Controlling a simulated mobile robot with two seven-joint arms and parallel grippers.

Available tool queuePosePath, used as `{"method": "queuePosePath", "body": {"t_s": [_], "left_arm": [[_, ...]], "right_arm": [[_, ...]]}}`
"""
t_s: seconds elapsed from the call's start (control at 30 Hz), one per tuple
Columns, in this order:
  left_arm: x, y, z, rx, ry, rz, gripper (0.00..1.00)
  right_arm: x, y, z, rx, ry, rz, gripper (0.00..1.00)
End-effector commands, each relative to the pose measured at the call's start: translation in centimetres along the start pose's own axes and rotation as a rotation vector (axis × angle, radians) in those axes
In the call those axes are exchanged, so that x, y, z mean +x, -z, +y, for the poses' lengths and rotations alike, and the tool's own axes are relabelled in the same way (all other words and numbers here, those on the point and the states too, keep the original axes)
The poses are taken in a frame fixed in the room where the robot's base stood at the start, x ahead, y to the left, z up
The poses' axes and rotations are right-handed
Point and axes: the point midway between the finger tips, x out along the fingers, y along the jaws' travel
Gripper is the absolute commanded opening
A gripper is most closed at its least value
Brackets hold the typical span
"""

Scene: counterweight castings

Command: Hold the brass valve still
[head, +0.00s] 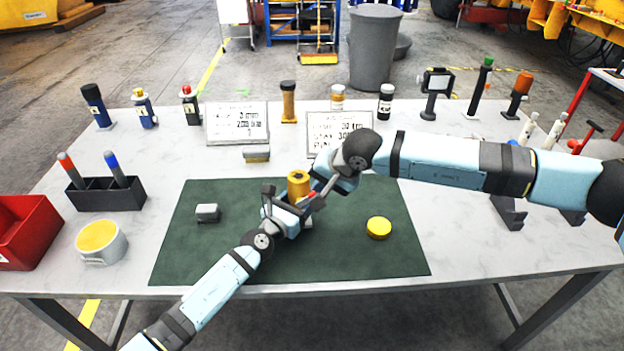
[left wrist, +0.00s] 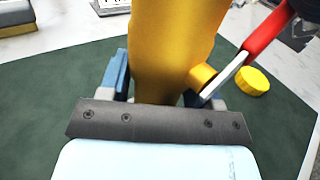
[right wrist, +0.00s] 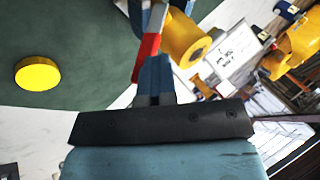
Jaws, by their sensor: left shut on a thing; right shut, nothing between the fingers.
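The brass valve (head: 298,183) stands upright near the middle of the green mat. It also fills the upper middle of the left wrist view (left wrist: 170,45), and its round end shows in the right wrist view (right wrist: 185,38). A side stem carries a pale lever with a red grip (left wrist: 268,32). My left gripper (head: 292,207) is shut on the valve body, one finger on each side. My right gripper (head: 318,192) is shut and empty at the red grip (right wrist: 146,57); I cannot tell whether it touches. The valve's lower part is mostly hidden by my left gripper.
The green mat (head: 200,255) also bears a yellow disc (head: 379,228) at right and a small grey block (head: 207,212) at left. A red bin (head: 28,230), a round tub (head: 102,243) and a pen holder (head: 108,195) stand left. Bottles and signs line the back.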

Motion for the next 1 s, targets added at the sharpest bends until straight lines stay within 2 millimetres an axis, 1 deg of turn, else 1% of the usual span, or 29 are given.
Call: {"method": "queuePosePath", "body": {"t_s": [0.03,0.37,0.4,0.67,1.0], "left_arm": [[0.0,-0.1,0.2,0.001,-0.004,-0.002,0.12],[0.1,-0.2,0.1,0.002,-0.003,-0.004,0.12],[0.1,-0.2,0.1,0.002,-0.002,-0.004,0.12],[0.1,-0.2,0.0,0.002,0.0,-0.004,0.12],[0.1,-0.3,-0.1,0.001,0.001,-0.004,0.12]], "right_arm": [[0.2,-0.1,0.8,0.024,0.035,-0.014,0.0],[1.0,0.1,3.0,0.14,0.297,-0.076,0.0],[0.8,0.2,2.6,0.13,0.292,-0.072,0.0],[0.8,0.1,2.5,0.128,0.29,-0.072,0.0],[1.8,-0.4,1.7,0.128,0.29,-0.071,0.0]]}}
